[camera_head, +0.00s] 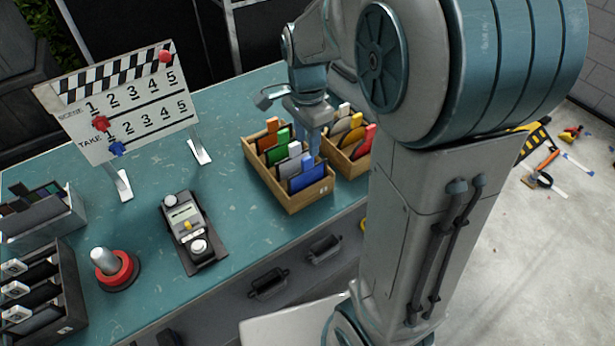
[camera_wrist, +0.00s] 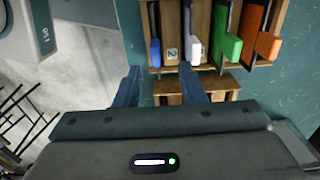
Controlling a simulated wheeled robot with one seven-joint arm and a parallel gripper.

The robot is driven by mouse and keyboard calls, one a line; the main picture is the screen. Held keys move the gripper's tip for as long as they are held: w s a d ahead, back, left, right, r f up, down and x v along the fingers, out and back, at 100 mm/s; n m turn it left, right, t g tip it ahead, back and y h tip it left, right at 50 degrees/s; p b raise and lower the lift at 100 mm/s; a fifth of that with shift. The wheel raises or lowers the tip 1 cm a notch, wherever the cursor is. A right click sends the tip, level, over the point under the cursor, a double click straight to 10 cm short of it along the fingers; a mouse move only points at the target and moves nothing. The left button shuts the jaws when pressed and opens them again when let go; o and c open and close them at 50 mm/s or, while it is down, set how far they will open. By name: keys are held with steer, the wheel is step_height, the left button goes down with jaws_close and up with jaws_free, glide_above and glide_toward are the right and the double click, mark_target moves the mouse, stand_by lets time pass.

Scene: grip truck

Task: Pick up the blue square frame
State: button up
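The blue square frame (camera_head: 307,178) stands in the front slot of a wooden box (camera_head: 293,206) on the teal bench. In the wrist view the blue frame (camera_wrist: 155,52) shows as a narrow edge at the left of the row. My gripper (camera_wrist: 160,72) is open and empty. Its fingertips lie just below the blue frame in that picture, one to each side of its line, with no contact visible. In the head view my gripper (camera_head: 313,142) is low over the boxes, partly hidden by the frames.
White (camera_wrist: 195,50), green (camera_wrist: 228,50) and orange (camera_wrist: 267,45) frames stand beside the blue one. A second wooden box (camera_head: 340,164) with yellow and red items is close by. A control box (camera_head: 187,225) and clapperboard (camera_head: 127,103) stand left on the bench.

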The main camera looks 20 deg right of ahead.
mark_target(308, 157)
steer(key=f, duration=0.7)
steer(key=shift+s+f+p, duration=0.3)
steer(key=shift+f+p, duration=0.05)
jaws_close()
